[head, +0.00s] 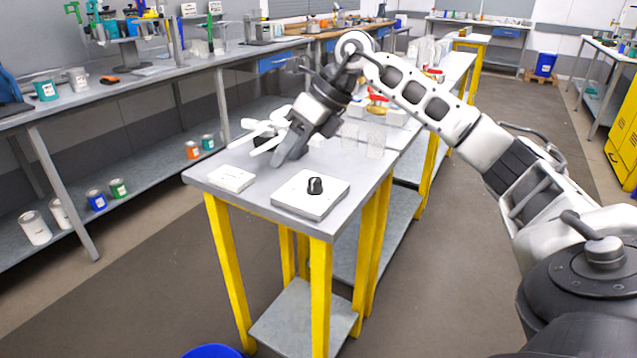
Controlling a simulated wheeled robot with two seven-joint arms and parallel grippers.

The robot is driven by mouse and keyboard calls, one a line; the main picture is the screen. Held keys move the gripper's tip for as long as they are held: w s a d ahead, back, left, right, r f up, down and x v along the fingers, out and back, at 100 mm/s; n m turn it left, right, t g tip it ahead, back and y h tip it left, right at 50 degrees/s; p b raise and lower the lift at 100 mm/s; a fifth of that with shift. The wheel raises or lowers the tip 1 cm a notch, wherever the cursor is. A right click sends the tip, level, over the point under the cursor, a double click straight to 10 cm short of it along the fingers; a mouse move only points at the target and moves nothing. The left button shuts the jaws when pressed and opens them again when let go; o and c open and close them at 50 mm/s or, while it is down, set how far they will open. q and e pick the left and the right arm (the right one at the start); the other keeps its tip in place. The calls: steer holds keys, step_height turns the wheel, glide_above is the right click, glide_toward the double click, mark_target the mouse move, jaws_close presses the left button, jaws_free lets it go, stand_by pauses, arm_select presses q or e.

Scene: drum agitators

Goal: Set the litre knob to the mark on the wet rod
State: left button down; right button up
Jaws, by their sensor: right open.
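A black knob (315,186) stands on a flat white square panel (296,205) near the front right corner of the grey table. Any scale marks around it are too small to read. My right gripper (279,156) is open, low over the table behind and left of the panel, apart from the knob. I cannot make out a wet rod or a mark on one. My left gripper is not in view.
A small white block (232,179) lies at the table's left front corner. Clear containers (376,140) and red-handled items (378,98) stand farther back. The grey tabletop (255,190) is bare between block and panel. A blue bin (213,351) is on the floor in front.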

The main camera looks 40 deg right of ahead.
steer(key=s+d+r+m+h, duration=0.1)
steer(key=s+d+r+h, duration=0.1)
steer(key=d, duration=0.3)
steer(key=s+d+r+h, duration=0.1)
steer(key=d+r+h, duration=0.15)
steer(key=d, duration=0.25)
glide_toward(316, 180)
steer(key=shift+m+y, duration=0.25)
steer(key=shift+m, duration=0.05)
steer(key=x, duration=0.8)
steer(key=shift+d+f+b, duration=0.2)
steer(key=shift+f+b, duration=0.1)
steer(key=shift+f, duration=0.05)
steer(key=c, duration=1)
